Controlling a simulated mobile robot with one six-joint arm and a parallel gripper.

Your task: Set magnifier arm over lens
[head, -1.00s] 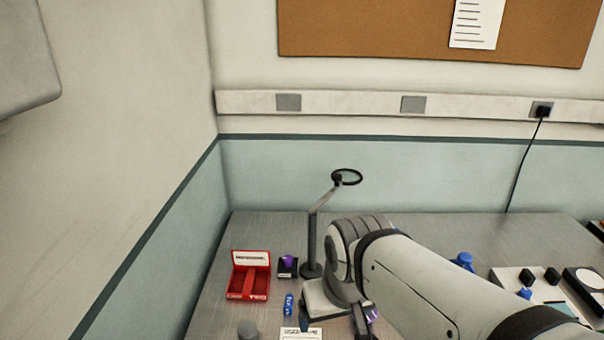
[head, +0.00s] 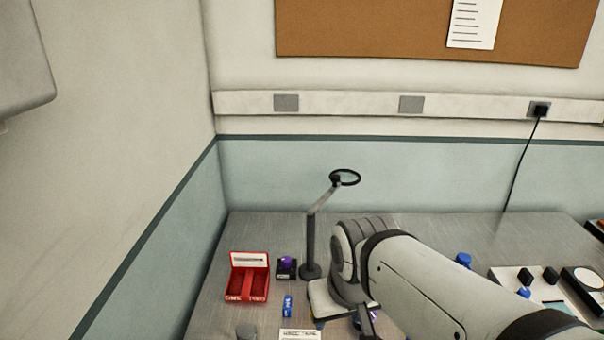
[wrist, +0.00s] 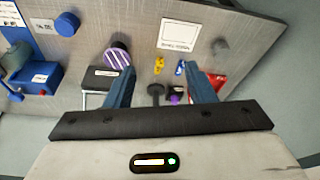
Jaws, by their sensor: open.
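The magnifier (head: 311,245) stands upright on the table in the head view. Its dark post carries a slanted light arm ending in a black ring (head: 345,177), raised high. A purple round piece sits on a small black holder (head: 287,274), left of the post base; it may be the lens, but I cannot tell for sure. In the wrist view, the dark post (wrist: 155,91) and the purple piece (wrist: 176,98) show between my fingers, farther off. My gripper (wrist: 161,68) is open and empty. In the head view my arm hides most of it, in front of the magnifier.
A red bin (head: 247,281) stands left of the holder. A blue tag (head: 287,306) and white card (head: 299,334) lie in front. A purple striped disc (wrist: 117,56) is beside my left finger. Blue-capped items and a white board (head: 510,279) stand at right.

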